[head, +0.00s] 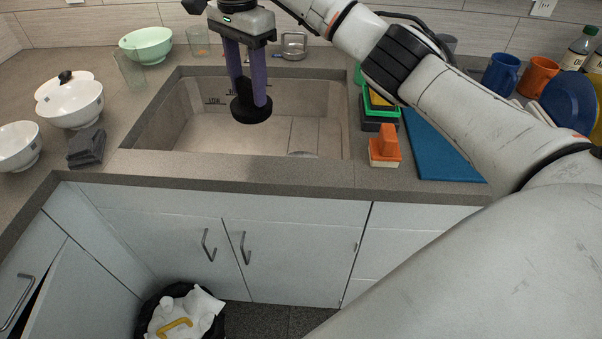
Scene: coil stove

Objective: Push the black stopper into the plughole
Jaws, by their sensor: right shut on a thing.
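My right gripper (249,100) hangs down over the sink (180,118), its two purple fingers shut on the black stopper (251,110). The stopper is a dark, round, flat piece at the fingertips. It appears held above the basin floor, though its exact height is hard to tell. The plughole is not visible; the stopper and gripper may cover it. My left gripper is not in view.
White bowls (75,103) and grey folded cloths (86,147) stand left of the sink. A green bowl (147,45) and glasses stand behind. An orange-topped block (384,150), a blue mat (440,150) and mugs (501,74) are at the right. A bin (185,312) stands below.

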